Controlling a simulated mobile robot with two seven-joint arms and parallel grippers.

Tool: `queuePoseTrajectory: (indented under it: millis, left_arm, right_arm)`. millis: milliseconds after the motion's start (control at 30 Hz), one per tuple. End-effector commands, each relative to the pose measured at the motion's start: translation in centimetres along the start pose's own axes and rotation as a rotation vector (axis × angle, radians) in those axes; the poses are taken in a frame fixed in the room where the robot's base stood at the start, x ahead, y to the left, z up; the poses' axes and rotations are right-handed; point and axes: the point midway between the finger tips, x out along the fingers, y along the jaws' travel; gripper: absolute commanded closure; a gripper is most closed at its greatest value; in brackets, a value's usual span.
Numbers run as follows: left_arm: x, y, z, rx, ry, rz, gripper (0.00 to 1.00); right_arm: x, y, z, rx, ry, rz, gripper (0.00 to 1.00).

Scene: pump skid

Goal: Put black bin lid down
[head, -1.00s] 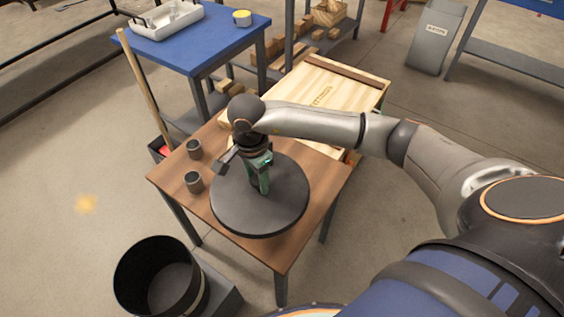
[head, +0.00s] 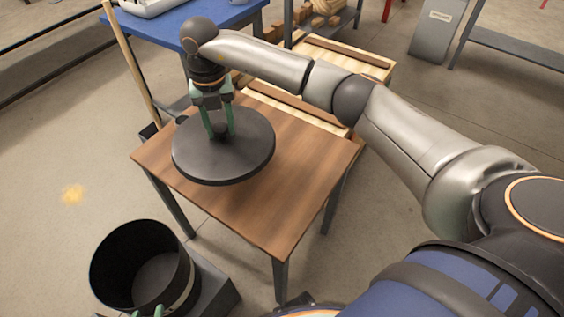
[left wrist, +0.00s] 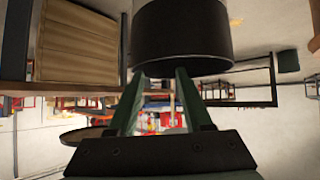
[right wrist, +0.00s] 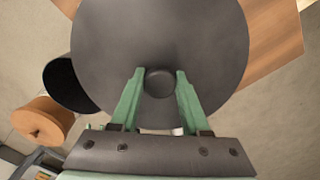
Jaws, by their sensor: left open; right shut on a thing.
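The black bin lid (head: 240,158) is a dark grey disc with a round knob, over the back left of the brown table (head: 290,190). I cannot tell whether it touches the tabletop. My right gripper (head: 218,134) is shut on the knob from above. The right wrist view shows the lid (right wrist: 160,30) with the knob between the green fingers (right wrist: 159,76). The open black bin (head: 112,270) stands at lower left, and fills the top of the left wrist view (left wrist: 182,40). My left gripper (head: 150,312) is open beside the bin; its fingers are apart (left wrist: 160,74).
A wooden stick (head: 128,62) stands at the table's back left corner. Wooden crates (head: 345,58) and a blue table (head: 160,28) are behind. The front and right of the brown tabletop are clear.

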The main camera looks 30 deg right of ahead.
Motion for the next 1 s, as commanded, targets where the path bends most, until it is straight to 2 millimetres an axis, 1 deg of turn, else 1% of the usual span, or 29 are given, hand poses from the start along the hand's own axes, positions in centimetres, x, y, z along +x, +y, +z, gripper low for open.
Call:
queuePoseTrajectory:
  millis: [67, 133, 233, 267, 300, 433, 500, 600, 700, 867, 933, 1000]
  left_arm:
    - [0.1, 0.1, 0.0, 0.002, 0.005, 0.001, 0.50]
    - [0.1, 0.0, -0.2, 0.005, 0.018, 0.000, 0.50]
    - [0.1, -0.1, -1.3, 0.012, 0.060, -0.004, 0.50]
    - [0.0, -0.1, -1.9, 0.016, 0.083, -0.006, 0.50]
    - [-0.1, -0.4, -3.1, 0.025, 0.121, -0.012, 0.50]
    - [-0.3, -0.7, -5.1, 0.047, 0.196, -0.021, 0.50]
    - [-0.5, -0.9, -6.6, 0.065, 0.257, -0.027, 0.50]
    - [-1.0, -1.1, -8.4, 0.087, 0.330, -0.033, 0.50]
    - [-1.4, -1.1, -9.7, 0.101, 0.377, -0.036, 0.50]
    - [-1.8, -1.1, -10.6, 0.113, 0.417, -0.039, 0.50]
    - [-2.1, -1.2, -11.4, 0.124, 0.452, -0.041, 0.50]
    - [-2.6, -1.2, -12.6, 0.140, 0.504, -0.044, 0.50]
  right_arm:
    - [0.4, -0.9, 0.0, 0.023, 0.001, -0.001, 1.00]
    - [1.0, -2.2, -0.1, 0.027, 0.002, -0.002, 1.00]
    - [2.1, -4.7, -0.4, 0.026, 0.002, -0.003, 1.00]
    - [2.5, -5.4, -0.5, 0.026, 0.002, -0.003, 1.00]
    - [2.9, -6.4, -0.6, 0.025, 0.002, -0.003, 1.00]
    - [4.4, -9.6, -1.1, 0.024, 0.002, -0.004, 1.00]
    - [6.0, -10.5, -1.2, 0.022, 0.004, -0.003, 1.00]
    - [7.6, -11.8, -1.3, 0.022, 0.002, -0.002, 1.00]
    - [8.5, -12.6, -1.4, 0.021, 0.001, 0.000, 1.00]
    - [9.3, -13.3, -1.5, 0.020, 0.001, -0.001, 1.00]
    - [10.2, -14.0, -1.6, 0.020, 0.001, -0.001, 1.00]
    - [11.1, -13.8, -1.6, 0.018, 0.002, 0.000, 1.00]
